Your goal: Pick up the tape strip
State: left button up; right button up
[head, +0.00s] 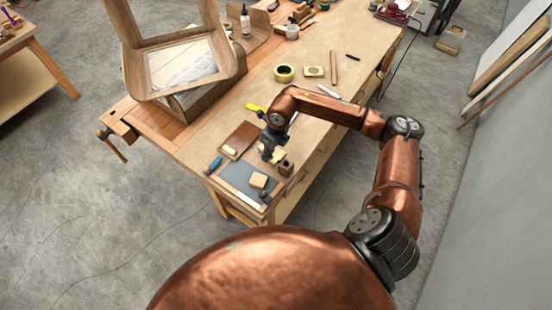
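A small bright yellow piece (255,107), which may be the tape strip, lies on the workbench just left of my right forearm's end. I cannot tell for sure that it is the strip. A roll of yellow tape (284,73) lies farther back on the bench. My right gripper (269,155) points down over the near part of the bench, beside the brown board. A pale yellow patch shows close to its fingers, partly hidden by them. The fingers are too small and dark to tell whether they are open or hold anything. My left gripper is not in view.
Near the gripper are a brown board (241,139), a dark mat (233,173), a pale block (258,180), a dark wooden block (286,168) and a blue-handled tool (214,165). A bent wooden frame (235,60) stands at the left. A wooden stick (334,68) lies farther back.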

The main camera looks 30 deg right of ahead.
aim_at(273, 162)
jog(key=d, duration=0.1)
jog(key=d+h, duration=0.1)
jog(key=d, duration=0.1)
jog(key=shift+w+f, duration=0.1)
jog(key=shift+f, duration=0.1)
jog(key=shift+w+f+p, duration=0.1)
jog(key=shift+f+p, duration=0.2)
jog(key=shift+f, duration=0.6)
notch_tip(273, 162, down, 4)
jog(key=shift+w+a+f+p, duration=0.1)
jog(key=shift+w+f+p, duration=0.05)
jog(key=shift+p, duration=0.65)
jog(key=shift+w+f, duration=0.1)
jog(key=shift+f, duration=0.4)
jog(key=shift+c, duration=0.7)
grip_shut()
